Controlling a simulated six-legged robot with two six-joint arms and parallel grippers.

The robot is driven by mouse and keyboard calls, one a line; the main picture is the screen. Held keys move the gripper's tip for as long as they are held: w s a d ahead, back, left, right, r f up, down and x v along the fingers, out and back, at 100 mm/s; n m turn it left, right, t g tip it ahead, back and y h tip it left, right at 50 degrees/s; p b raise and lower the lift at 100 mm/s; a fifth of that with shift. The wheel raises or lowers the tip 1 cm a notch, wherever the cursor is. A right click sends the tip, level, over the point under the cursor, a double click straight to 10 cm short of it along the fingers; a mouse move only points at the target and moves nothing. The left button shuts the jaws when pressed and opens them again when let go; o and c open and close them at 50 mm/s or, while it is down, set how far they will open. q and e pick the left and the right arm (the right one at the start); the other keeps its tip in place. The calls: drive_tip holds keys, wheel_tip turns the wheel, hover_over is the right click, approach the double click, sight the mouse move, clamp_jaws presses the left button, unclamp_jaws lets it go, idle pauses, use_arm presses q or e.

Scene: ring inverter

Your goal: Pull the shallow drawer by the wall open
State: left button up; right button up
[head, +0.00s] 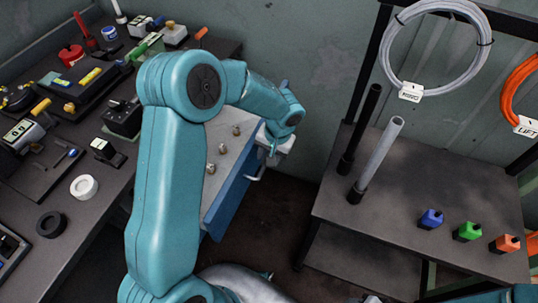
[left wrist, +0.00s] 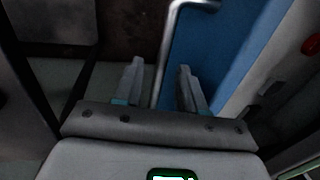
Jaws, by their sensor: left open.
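A blue drawer front (head: 226,203) runs below a light grey surface by the wall, and it fills the right of the left wrist view (left wrist: 215,50). Its pale bar handle (head: 256,177) sticks out near the wall end. In the left wrist view the bent handle bar (left wrist: 166,48) runs down between the two fingers of my left gripper (left wrist: 161,85). The fingers are apart, one on each side of the bar. In the head view my left gripper (head: 272,150) is by the handle, with its fingers mostly hidden. My right gripper is out of view.
A dark bench (head: 110,190) with tools and parts stands at left. A dark shelf (head: 400,195) with upright tubes and coloured blocks stands at right. Dark open floor (head: 275,215) lies between them, in front of the drawer.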

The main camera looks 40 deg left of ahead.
use_arm(q)
drive_tip(key=shift+a+f, duration=0.1)
drive_tip(key=shift+f, duration=0.2)
clamp_jaws()
drive_tip(key=w+d+b, duration=0.2)
drive_tip(key=d, duration=0.7)
drive_tip(key=shift+w+d+b, duration=0.2)
drive_tip(key=shift+d+b, duration=0.05)
drive_tip(key=shift+b, duration=0.1)
drive_tip(key=shift+r, duration=0.1)
unclamp_jaws()
drive_tip(key=shift+r, duration=0.1)
drive_tip(key=d+r+p, duration=0.1)
drive_tip(key=d+r, duration=0.2)
drive_tip(key=r, duration=1.2)
drive_tip(key=shift+w+r, duration=0.35)
drive_tip(key=shift+r, duration=0.05)
